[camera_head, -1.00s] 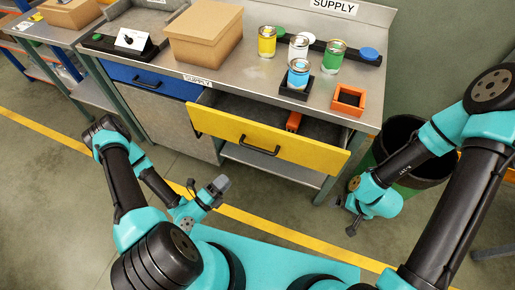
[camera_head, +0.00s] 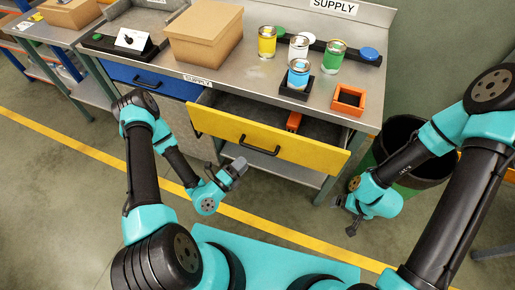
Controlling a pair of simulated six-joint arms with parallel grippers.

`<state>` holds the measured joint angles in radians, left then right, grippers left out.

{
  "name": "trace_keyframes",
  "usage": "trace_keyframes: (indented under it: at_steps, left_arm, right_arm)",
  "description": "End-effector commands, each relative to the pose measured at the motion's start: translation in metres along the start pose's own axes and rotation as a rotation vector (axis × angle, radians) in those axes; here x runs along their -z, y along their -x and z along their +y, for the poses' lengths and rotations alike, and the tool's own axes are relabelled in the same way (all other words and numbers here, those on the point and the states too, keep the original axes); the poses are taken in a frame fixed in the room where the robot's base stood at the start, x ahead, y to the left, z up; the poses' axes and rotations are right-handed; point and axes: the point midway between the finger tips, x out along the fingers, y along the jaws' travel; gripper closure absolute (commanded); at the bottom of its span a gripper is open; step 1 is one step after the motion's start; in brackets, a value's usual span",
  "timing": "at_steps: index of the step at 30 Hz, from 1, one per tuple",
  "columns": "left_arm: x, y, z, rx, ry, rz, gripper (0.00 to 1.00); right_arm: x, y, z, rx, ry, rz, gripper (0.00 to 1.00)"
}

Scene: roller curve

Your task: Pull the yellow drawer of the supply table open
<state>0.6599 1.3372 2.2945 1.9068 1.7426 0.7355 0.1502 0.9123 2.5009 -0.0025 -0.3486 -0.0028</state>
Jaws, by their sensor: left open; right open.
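The yellow drawer (camera_head: 310,152) of the supply table (camera_head: 230,84) is pulled out, with its front standing away from the table and its inside partly showing. Its black handle (camera_head: 259,147) is in the middle of the front. An orange item (camera_head: 293,121) lies inside. My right gripper (camera_head: 353,219) is open and empty, low at the right of the drawer, near the table's right leg.
A shut blue drawer (camera_head: 150,79) is left of the yellow one. On the tabletop stand a cardboard box (camera_head: 205,37), several paint cans and an orange tray (camera_head: 349,99). A black bin (camera_head: 410,160) stands right of the table.

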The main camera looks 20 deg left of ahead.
Motion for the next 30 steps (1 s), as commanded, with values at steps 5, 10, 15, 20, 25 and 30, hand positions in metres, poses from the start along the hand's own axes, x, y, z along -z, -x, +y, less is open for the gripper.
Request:
trace_keyframes:
  at_steps: [5,10,15,20,25,30]
  left_arm:
    - [0.001,-0.024,0.0,0.001,-0.002,0.004,0.58]
    - [0.001,-0.048,0.0,0.001,-0.003,0.004,0.58]
    - [0.001,-0.07,0.0,0.001,-0.002,0.004,0.58]
    - [0.0,-0.083,0.0,0.0,0.0,0.002,0.58]
    - [0.0,-0.086,0.0,0.0,0.0,0.0,0.58]
    - [0.0,-0.086,0.0,0.0,0.0,0.0,0.58]
  right_arm:
    - [0.0,0.0,0.0,0.0,0.0,0.0,0.0]
    - [0.0,0.0,0.0,0.0,0.0,0.0,0.0]
    - [0.0,0.0,0.0,0.0,0.0,0.0,0.0]
    - [0.0,0.0,0.0,0.0,0.0,0.0,0.0]
    - [0.0,0.0,0.0,0.0,0.0,0.0,0.0]
    - [0.0,0.0,0.0,0.0,0.0,0.0,0.0]
